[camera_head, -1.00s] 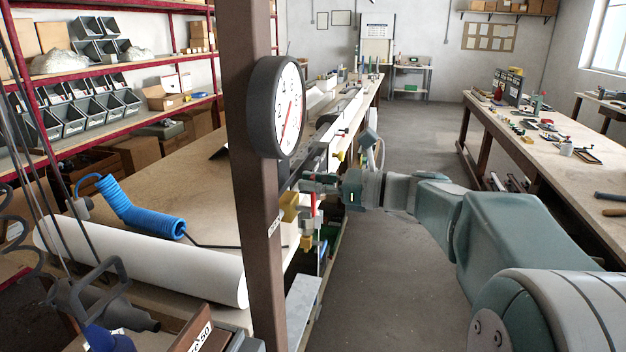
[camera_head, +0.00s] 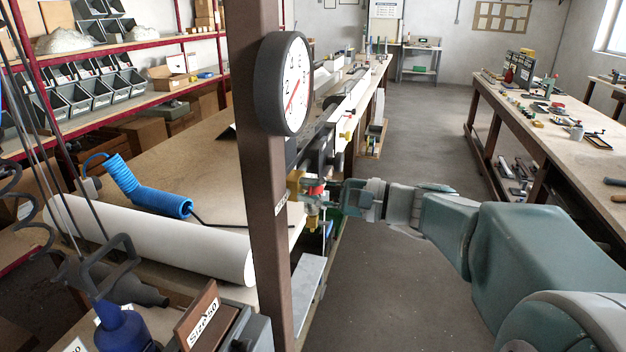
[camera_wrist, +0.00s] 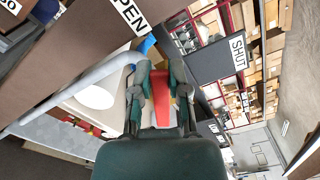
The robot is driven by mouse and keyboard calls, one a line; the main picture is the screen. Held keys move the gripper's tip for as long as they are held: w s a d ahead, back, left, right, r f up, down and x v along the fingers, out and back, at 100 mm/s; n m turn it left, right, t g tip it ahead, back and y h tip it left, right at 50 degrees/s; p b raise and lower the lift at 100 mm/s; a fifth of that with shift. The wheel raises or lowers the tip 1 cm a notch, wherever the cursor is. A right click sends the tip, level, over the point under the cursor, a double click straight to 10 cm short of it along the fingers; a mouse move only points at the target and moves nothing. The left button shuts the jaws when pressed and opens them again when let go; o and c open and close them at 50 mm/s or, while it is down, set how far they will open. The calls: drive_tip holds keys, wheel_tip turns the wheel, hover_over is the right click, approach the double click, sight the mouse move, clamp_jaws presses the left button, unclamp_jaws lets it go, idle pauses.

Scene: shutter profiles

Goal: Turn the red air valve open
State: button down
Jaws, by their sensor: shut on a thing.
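The red air valve's handle (camera_wrist: 162,98) sits between the two fingers of my gripper (camera_wrist: 160,92) in the wrist view, and the fingers are shut on it. In the head view, the red handle (camera_head: 314,189) shows small beside the yellow fittings (camera_head: 294,183), just right of the brown post. My gripper (camera_head: 318,192) reaches it from the right, and its fingertips are hard to make out there. In the wrist view, an OPEN label (camera_wrist: 130,14) lies at upper left and a SHUT label (camera_wrist: 238,53) at upper right. The valve body is mostly hidden.
A brown post (camera_head: 264,210) carries a round gauge (camera_head: 296,85) close to the valve. A workbench with a white roll (camera_head: 150,238) and blue coiled hose (camera_head: 145,190) stands left. The aisle floor (camera_head: 400,280) is clear; another bench (camera_head: 560,125) stands right.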

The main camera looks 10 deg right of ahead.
drive_tip(key=shift+s+a+f+n, duration=0.1)
drive_tip(key=shift+f+n, duration=0.45)
drive_tip(key=shift+n, duration=0.4)
drive_tip(key=shift+s+a+f+n, duration=0.15)
drive_tip(key=shift+f+n, duration=0.45)
drive_tip(key=shift+n, duration=0.3)
drive_tip(key=shift+s+d+f+n, duration=0.1)
drive_tip(key=shift+f+n, duration=0.45)
drive_tip(key=shift+n, duration=0.4)
drive_tip(key=shift+a+f, duration=0.1)
drive_tip(key=c, duration=0.6)
unclamp_jaws()
drive_tip(key=v, duration=1.2)
